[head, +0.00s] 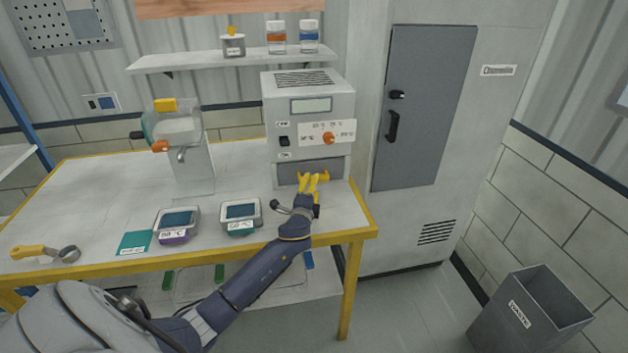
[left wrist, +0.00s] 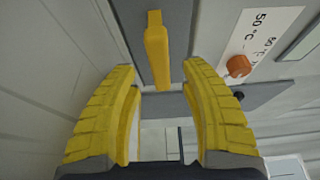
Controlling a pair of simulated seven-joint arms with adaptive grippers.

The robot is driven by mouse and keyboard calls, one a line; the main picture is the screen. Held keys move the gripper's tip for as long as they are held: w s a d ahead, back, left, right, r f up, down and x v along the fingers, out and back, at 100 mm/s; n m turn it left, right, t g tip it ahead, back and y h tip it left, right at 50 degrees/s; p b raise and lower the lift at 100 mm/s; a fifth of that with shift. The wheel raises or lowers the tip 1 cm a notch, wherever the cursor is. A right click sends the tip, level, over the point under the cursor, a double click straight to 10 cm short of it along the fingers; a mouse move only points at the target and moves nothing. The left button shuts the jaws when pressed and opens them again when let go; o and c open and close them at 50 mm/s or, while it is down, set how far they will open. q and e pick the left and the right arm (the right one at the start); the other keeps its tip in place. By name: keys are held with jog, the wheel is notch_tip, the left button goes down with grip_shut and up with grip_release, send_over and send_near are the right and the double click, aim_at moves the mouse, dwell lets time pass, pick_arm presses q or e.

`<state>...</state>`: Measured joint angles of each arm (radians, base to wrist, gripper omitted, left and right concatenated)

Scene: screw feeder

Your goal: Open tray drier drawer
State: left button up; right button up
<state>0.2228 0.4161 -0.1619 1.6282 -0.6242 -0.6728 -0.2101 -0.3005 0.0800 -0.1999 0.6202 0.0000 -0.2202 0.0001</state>
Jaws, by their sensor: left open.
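The tray drier (head: 308,112) is a grey-white box with a small display and an orange knob, standing at the right end of the bench. Its dark grey drawer front (head: 292,172) is low on the face and looks shut. In the left wrist view a yellow bar handle (left wrist: 157,50) sticks out from the dark drawer front (left wrist: 187,25). My left gripper (head: 314,181) is at the drawer, its yellow fingers open. In the left wrist view its fingertips (left wrist: 158,70) lie on either side of the handle's near end, with gaps visible. My right gripper is not in view.
Two small trays with dark contents (head: 177,222) (head: 240,213) and a teal card (head: 134,243) lie left of my forearm. A dispenser (head: 185,145) stands behind them. A tall grey cabinet (head: 425,110) is right of the bench; a waste bin (head: 530,315) stands on the floor.

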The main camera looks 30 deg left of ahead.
pick_arm(q)
jog(key=shift+x, duration=2.1)
jog(key=shift+o, duration=0.3)
grip_shut()
